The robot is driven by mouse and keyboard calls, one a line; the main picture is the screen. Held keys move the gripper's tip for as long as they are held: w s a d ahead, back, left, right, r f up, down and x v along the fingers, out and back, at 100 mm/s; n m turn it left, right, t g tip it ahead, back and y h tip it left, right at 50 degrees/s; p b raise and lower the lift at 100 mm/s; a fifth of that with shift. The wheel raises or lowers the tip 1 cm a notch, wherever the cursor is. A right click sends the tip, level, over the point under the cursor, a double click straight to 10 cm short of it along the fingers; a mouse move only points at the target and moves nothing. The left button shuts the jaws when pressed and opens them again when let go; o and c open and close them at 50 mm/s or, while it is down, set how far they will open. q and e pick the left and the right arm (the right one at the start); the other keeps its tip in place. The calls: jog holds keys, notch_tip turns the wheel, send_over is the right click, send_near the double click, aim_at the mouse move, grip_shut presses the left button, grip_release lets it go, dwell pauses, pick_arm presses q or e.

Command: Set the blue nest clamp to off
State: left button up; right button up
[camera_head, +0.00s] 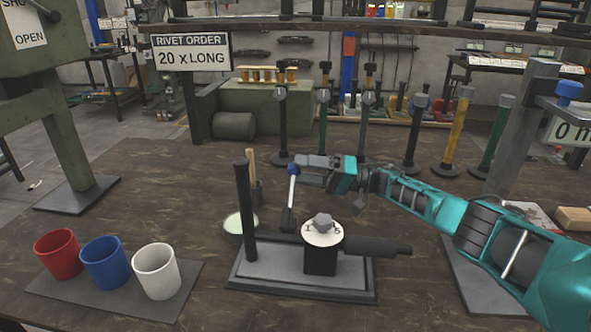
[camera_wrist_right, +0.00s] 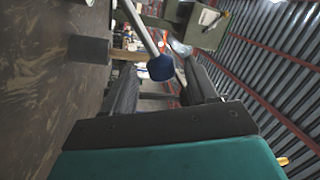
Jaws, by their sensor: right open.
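The nest clamp is a lever with a blue knob (camera_head: 293,168) on top of a pale rod, standing nearly upright above the grey fixture base (camera_head: 262,274). Its lower end is dark. My right gripper (camera_head: 305,169) is open with its fingers pointing left at the knob. In the right wrist view the blue knob (camera_wrist_right: 161,68) shows between the two spread black fingers of the right gripper (camera_wrist_right: 160,62), with gaps on both sides. I cannot tell whether a finger touches it. My left gripper is not in view.
A tall dark post (camera_head: 245,205) stands just left of the lever. A round white dial (camera_head: 322,234) and a dark horizontal cylinder (camera_head: 375,246) are to its right. Red (camera_head: 58,255), blue (camera_head: 104,263) and white (camera_head: 157,272) cups stand at left. Several posts stand behind.

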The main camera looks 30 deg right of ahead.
jog(key=b+v, duration=0.2)
jog(key=v, duration=0.8)
jog(key=shift+d, duration=0.25)
